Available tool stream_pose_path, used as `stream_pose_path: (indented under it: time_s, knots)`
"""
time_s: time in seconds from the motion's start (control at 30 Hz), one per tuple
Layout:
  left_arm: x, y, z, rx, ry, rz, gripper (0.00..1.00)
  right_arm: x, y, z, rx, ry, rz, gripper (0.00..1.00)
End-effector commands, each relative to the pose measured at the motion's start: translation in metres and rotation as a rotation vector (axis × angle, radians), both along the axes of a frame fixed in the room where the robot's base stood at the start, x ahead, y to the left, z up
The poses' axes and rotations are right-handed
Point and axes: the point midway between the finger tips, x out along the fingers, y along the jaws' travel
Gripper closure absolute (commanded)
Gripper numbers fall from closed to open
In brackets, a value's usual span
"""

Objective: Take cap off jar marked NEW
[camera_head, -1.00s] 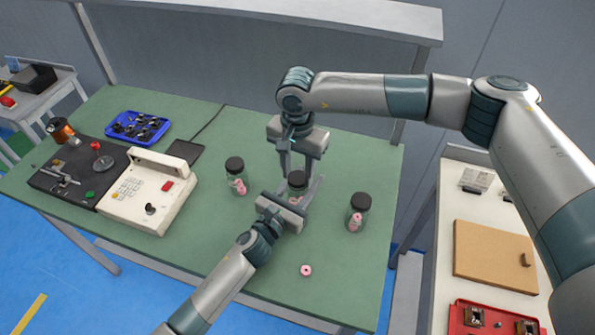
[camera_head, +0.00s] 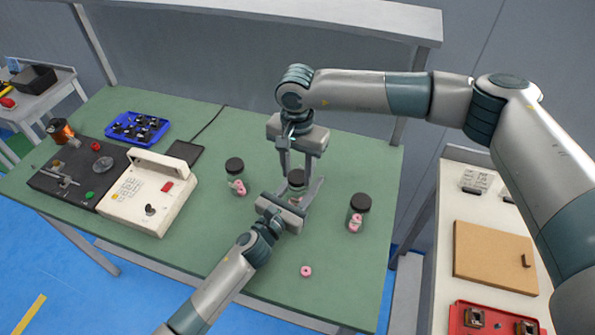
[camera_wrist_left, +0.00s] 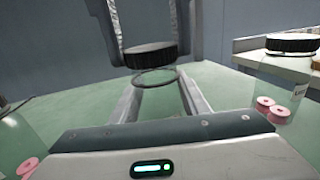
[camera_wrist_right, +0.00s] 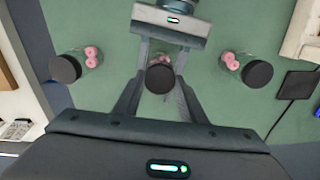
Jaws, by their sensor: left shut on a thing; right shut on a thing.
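The middle jar (camera_head: 297,199) is a clear jar with pink contents, standing on the green table. Its black cap (camera_head: 297,177) also shows in the left wrist view (camera_wrist_left: 150,56), a small gap above the open jar rim (camera_wrist_left: 155,77). My right gripper (camera_head: 298,171) comes from above and is shut on the cap. My left gripper (camera_head: 300,192) comes from the front and is shut around the jar body. In the right wrist view the cap (camera_wrist_right: 160,79) sits between the fingers and hides most of the jar. I cannot read a NEW marking.
Capped jars stand to the left (camera_head: 235,176) and right (camera_head: 358,213) of the middle one. A pink ring (camera_head: 306,271) lies near the front edge. A cream control box (camera_head: 150,200) and a blue tray (camera_head: 138,128) are farther left. A side bench (camera_head: 466,208) stands right.

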Motion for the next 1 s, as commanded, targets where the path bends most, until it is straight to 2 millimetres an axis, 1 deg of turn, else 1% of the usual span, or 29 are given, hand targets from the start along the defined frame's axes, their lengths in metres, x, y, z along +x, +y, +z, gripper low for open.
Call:
stream_pose_path:
  time_s: [0.4,0.87,1.0]
  knots:
    - [0.0,0.0,0.0,0.001,0.001,0.0,1.0,0.0,0.0,0.012,0.001,0.0,0.001,0.9]
    - [0.0,0.0,0.0,0.001,0.001,0.0,1.0,0.0,0.0,0.014,0.0,0.0,0.0,0.9]
    - [0.0,0.0,0.0,0.001,0.001,0.0,1.0,0.0,0.0,0.02,0.0,-0.001,0.001,0.9]
